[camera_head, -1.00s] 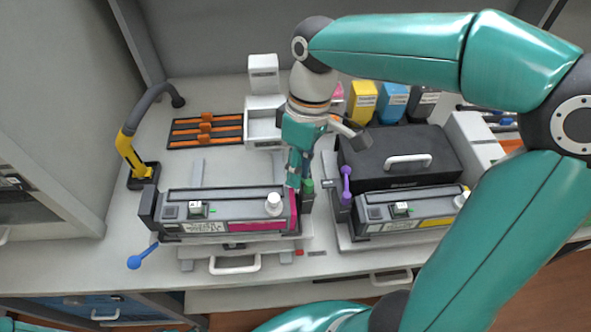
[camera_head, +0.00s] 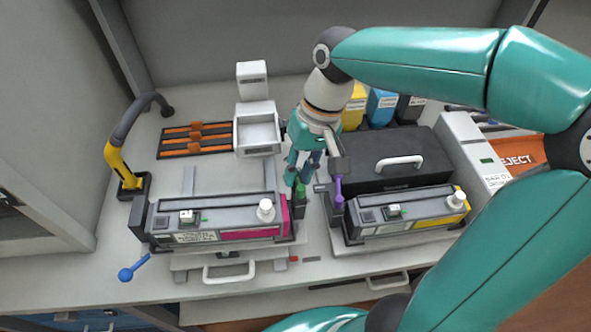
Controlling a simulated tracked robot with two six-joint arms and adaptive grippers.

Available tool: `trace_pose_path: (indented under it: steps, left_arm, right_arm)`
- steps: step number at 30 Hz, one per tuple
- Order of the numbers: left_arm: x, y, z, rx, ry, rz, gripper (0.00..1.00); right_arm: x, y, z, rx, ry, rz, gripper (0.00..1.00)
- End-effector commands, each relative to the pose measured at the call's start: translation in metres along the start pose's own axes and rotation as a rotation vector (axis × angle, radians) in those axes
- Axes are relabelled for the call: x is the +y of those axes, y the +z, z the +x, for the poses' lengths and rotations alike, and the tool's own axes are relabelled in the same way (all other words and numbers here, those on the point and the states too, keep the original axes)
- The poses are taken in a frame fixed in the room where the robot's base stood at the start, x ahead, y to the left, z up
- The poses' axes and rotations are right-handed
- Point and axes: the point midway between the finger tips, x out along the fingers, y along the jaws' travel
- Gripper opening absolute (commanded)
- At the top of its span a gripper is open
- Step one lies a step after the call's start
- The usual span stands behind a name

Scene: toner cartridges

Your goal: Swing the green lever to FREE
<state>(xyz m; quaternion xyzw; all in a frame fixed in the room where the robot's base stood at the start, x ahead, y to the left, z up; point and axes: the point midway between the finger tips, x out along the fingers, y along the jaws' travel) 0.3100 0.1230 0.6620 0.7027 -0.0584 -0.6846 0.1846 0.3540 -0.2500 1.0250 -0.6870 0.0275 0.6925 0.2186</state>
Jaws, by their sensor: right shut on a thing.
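The green lever (camera_head: 300,193) stands at the right end of the left cartridge cradle, between the magenta-labelled toner cartridge (camera_head: 225,233) and the yellow-labelled one. My right gripper (camera_head: 302,178) points down over the lever, with its fingers closed around the lever's upper part. The fingers hide the lever's top. The magenta-labelled cartridge lies in its cradle just left of the lever. I cannot read any FREE mark near the lever. My left gripper is not in view.
A purple lever (camera_head: 338,190) stands close on the right, beside the yellow-labelled cartridge (camera_head: 412,220). A black case with a handle (camera_head: 400,162) is behind it. A blue-knobbed lever (camera_head: 127,274) sticks out front left. A white tray (camera_head: 257,146) stands behind.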

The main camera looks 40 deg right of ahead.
Motion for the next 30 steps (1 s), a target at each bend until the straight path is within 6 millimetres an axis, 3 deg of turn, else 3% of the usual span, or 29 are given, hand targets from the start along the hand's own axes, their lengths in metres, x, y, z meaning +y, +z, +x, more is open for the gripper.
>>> trace_pose_path:
  steps: [16,17,21,30]
  left_arm:
    - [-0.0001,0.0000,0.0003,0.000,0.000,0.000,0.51]
    - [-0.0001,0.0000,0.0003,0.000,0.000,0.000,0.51]
    - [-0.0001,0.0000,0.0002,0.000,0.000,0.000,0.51]
    - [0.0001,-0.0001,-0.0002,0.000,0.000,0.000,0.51]
  right_arm:
    - [0.0009,0.0002,0.0003,0.005,-0.001,0.029,0.00]
    - [0.0009,0.0002,0.0003,0.005,-0.001,0.028,0.26]
    - [0.0009,0.0002,0.0003,0.005,-0.001,0.028,0.47]
    - [0.0008,0.0002,-0.0008,0.005,-0.001,0.027,0.47]
